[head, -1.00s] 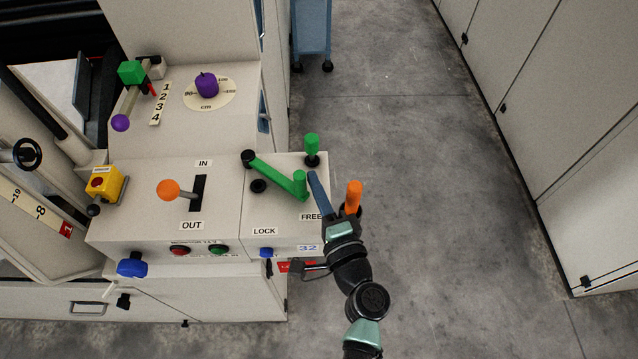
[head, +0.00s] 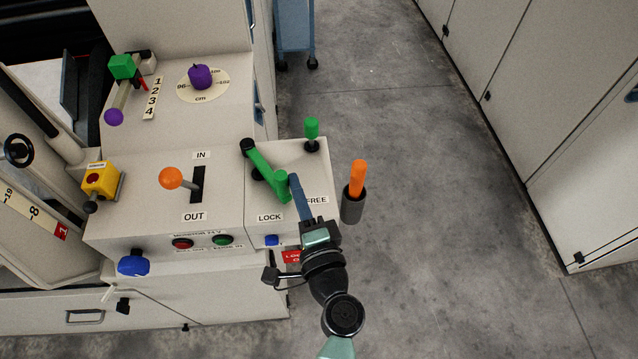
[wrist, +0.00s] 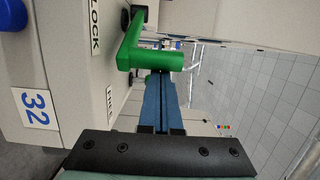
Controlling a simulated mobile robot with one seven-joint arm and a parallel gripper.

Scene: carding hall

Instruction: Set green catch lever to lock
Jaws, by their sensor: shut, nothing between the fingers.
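The green catch lever (head: 265,168) runs from a black pivot at the back of the right-hand panel towards the front, with an upright green grip at its free end. It points between the LOCK label (head: 270,217) and the FREE label (head: 316,200). My gripper (head: 295,179) is shut and empty, its blue fingers against or very near the right side of the grip. In the wrist view, the lever's green grip (wrist: 150,60) lies across the fingertips (wrist: 160,78); whether they touch is hard to tell.
An orange handle (head: 358,178) in a dark holder stands just right of the panel. A green knob (head: 312,128) stands behind. The orange IN/OUT lever (head: 171,178) and yellow switch box (head: 101,180) are to the left. Open floor (head: 430,200) lies right.

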